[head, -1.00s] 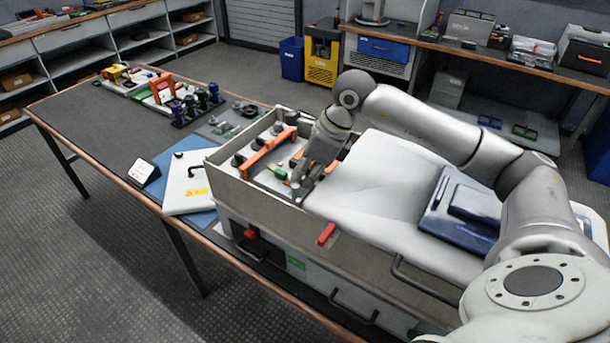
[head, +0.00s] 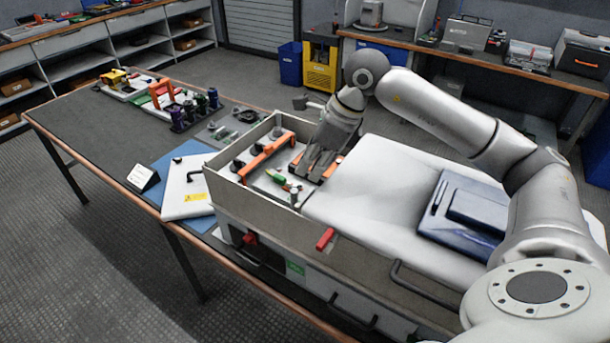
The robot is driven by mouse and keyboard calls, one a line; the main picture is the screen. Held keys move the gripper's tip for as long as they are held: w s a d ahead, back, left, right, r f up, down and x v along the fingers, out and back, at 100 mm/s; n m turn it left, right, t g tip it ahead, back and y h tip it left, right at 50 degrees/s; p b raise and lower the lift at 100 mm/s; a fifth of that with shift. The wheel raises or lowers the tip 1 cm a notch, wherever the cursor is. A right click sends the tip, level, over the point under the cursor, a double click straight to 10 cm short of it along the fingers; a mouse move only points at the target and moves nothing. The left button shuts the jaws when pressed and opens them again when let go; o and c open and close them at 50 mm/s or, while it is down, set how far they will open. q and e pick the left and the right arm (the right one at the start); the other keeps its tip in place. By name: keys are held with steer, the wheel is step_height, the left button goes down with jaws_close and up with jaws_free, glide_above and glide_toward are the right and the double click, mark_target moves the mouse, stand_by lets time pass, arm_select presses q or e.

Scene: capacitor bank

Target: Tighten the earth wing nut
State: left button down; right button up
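The open grey cabinet (head: 262,212) stands on the bench with its inside showing. In it are a green-and-yellow part (head: 276,176) and a small grey upright fitting (head: 294,191) near the front wall. The earth wing nut is too small to make out for certain; it may be at this fitting. My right gripper (head: 312,166) points down into the cabinet, behind and to the right of the fitting and apart from it. Its fingers show, but the gap between them is unclear. I see nothing held. My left gripper is not in view.
An orange bar (head: 267,153) crosses the cabinet's left part; another orange part (head: 332,169) is beside my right gripper. A white cover (head: 365,190) lies over the right side, with a blue case (head: 470,213) on it. A white panel (head: 187,187) lies left.

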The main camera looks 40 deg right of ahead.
steer(key=v, duration=0.7)
steer(key=shift+r, duration=0.25)
